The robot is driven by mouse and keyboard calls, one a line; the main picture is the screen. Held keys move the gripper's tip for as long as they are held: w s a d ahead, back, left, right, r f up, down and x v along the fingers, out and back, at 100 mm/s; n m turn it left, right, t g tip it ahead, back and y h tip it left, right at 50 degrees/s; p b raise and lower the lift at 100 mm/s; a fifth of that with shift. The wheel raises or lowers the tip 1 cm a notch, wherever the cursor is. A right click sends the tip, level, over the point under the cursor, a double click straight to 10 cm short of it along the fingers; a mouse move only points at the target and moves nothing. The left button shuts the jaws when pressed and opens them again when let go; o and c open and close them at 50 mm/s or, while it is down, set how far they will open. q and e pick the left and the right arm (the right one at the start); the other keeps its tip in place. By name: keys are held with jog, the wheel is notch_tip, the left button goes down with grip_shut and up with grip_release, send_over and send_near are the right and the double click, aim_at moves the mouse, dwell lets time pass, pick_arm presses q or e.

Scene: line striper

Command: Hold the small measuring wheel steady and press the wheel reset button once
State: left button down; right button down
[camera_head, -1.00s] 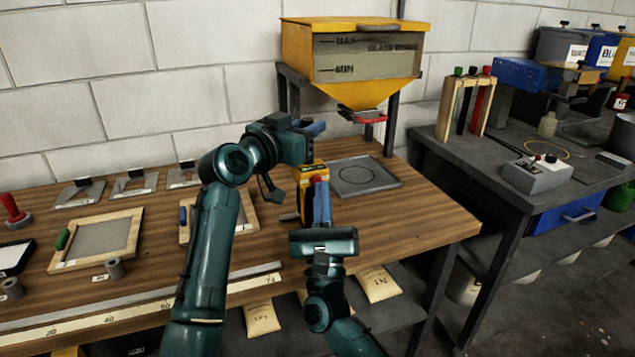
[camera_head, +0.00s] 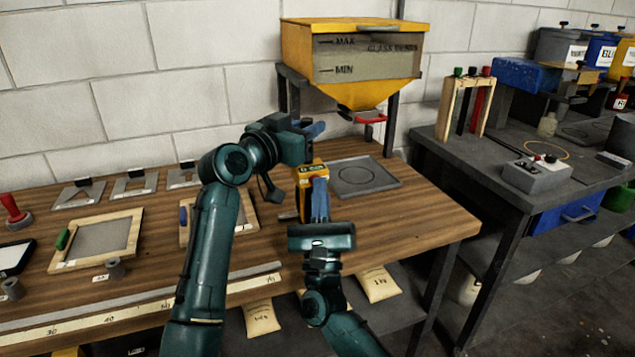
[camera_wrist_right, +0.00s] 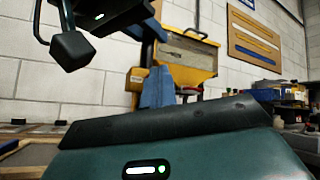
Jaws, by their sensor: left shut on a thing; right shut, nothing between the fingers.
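The small measuring wheel (camera_head: 307,174) has a yellow body with a small display on top and stands on the wooden bench. It also shows in the right wrist view (camera_wrist_right: 136,76). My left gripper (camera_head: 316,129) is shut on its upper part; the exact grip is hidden. My right gripper (camera_head: 319,185) is shut and empty, with its blue fingertips at the front of the yellow body. They cover the red reset button almost wholly. I cannot tell whether they press it. The fingertips also show in the right wrist view (camera_wrist_right: 157,75).
A dark square tray (camera_head: 385,186) lies right of the wheel, below the yellow glass bead hopper (camera_head: 352,90). A wooden-framed screen (camera_head: 190,226) lies to the left. A long ruler (camera_head: 150,305) runs along the front edge. Bare bench lies at the right front.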

pick_arm(q)
jog(key=shift+d, duration=0.1)
pick_arm(e)
jog(key=shift+f, duration=0.4)
jog(key=shift+s+d, duration=0.1)
jog(key=shift+s, duration=0.35)
jog(key=shift+s+d, duration=0.15)
jog(key=shift+s, duration=0.25)
jog(key=s, duration=0.1)
jog(key=s+d, duration=0.1)
jog(key=s, duration=0.2)
jog(key=shift+s+d, duration=0.3)
jog(key=shift+s, duration=0.05)
pick_arm(q)
jog(key=c, duration=1.2)
grip_release()
